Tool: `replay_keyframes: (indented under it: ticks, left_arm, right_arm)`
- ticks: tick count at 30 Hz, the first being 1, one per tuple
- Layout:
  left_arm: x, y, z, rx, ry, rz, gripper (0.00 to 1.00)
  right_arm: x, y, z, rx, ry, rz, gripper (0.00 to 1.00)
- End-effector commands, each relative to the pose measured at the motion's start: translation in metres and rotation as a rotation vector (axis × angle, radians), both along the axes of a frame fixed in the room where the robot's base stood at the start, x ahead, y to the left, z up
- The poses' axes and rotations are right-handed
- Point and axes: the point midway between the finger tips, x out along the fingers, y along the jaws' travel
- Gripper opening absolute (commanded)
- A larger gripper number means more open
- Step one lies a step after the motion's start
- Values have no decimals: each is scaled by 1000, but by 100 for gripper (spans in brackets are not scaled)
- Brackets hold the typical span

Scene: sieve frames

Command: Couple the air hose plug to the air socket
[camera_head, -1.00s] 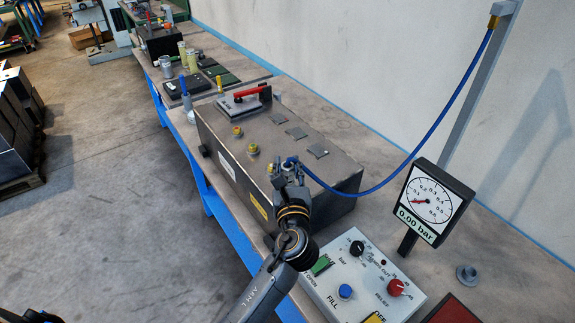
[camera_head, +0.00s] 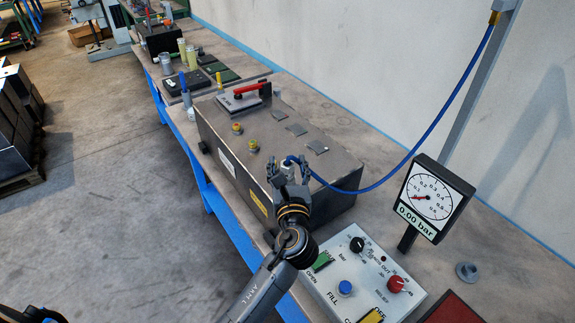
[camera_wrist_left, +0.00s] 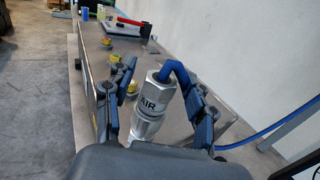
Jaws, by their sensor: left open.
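The air hose plug (camera_wrist_left: 158,92) is a silver cylinder marked AIR with a blue hose bending from its top. It stands roughly upright over the metal box and also shows in the head view (camera_head: 288,166). A silver fitting (camera_wrist_left: 145,128) lies directly below it, apparently the air socket; their joint is partly hidden by my gripper body. My left gripper (camera_head: 289,178) is open, with one finger on each side of the plug. In the left wrist view, gaps show between the fingers and the plug. My right gripper is not in view.
The blue hose (camera_head: 432,128) hangs from a wall post. A control panel (camera_head: 335,277) and a gauge reading 0.00 bar (camera_head: 431,198) stand to the right.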

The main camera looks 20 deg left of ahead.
Motion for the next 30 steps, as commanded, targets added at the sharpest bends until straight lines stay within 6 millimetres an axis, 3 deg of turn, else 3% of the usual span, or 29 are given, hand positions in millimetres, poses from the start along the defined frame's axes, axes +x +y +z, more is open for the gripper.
replay_keyframes:
  ticks: [5, 21, 30]
  left_arm:
    - [-9, -4, 0, -1, 1, -2, 55]
    - [-101, -41, -1, 0, 2, -1, 55]
    - [-112, -45, 0, -1, 0, 0, 55]
  right_arm:
    - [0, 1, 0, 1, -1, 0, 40]
    - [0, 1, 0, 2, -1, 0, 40]
    - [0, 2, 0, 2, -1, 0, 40]
